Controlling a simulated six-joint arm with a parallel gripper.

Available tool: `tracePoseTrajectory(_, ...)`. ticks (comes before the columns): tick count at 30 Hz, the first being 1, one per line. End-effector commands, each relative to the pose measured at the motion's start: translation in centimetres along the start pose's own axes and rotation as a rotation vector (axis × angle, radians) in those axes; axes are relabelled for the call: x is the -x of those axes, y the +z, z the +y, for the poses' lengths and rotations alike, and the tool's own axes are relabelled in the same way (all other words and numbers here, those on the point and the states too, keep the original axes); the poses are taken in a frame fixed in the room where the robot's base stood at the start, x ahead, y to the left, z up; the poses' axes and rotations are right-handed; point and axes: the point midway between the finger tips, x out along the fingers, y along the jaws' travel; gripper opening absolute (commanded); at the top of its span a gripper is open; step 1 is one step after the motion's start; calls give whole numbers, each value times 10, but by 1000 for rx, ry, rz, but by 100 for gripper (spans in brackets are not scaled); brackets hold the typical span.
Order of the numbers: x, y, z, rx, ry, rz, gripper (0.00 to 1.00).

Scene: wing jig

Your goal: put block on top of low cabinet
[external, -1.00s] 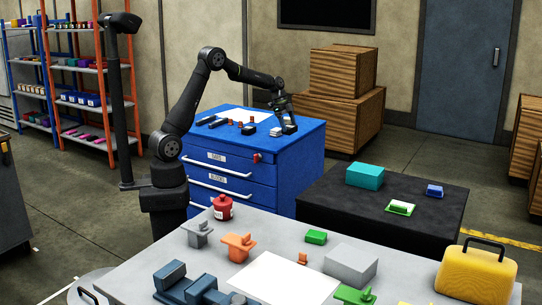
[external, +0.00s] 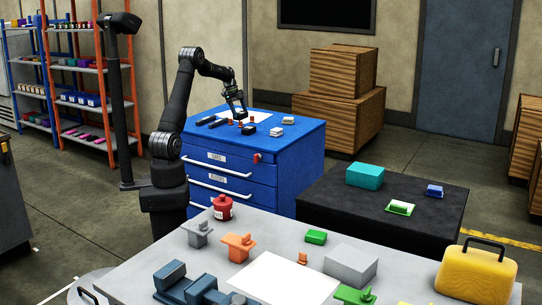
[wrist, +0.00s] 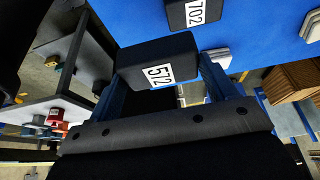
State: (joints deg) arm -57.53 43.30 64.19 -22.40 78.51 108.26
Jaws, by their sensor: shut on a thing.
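My gripper (external: 238,112) hangs above the blue drawer cabinet (external: 227,171), over the left-middle part of its top. In the wrist view, it (wrist: 160,82) is shut on a black block (wrist: 135,54) with a white label that seems to read 572. The block is between both fingers; in the external view it is too small and dark to make out clearly. Another black block (wrist: 190,9), labelled 702, lies on the blue top. A low black unit (external: 330,205) stands to the right; I cannot tell which unit the task calls the low cabinet.
The blue top also holds grey pieces (external: 288,119), a black block (external: 249,130) and small orange pieces. The black unit bears a teal box (external: 365,175), a green-and-white piece (external: 400,208) and a blue piece (external: 435,190), with bare room between. A cluttered grey table (external: 215,242) is in front.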

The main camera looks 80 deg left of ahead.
Motion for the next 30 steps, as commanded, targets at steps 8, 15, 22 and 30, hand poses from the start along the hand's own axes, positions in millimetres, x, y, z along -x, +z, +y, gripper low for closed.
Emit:
tracePoseTrajectory(8,-12,68,-20,4,-1,1,36)
tracePoseTrajectory(15,-18,102,-32,1,-2,0,36)
tracePoseTrajectory(22,-29,110,-32,2,1,1,36)
tracePoseTrajectory(30,-56,121,-32,1,-1,-1,36)
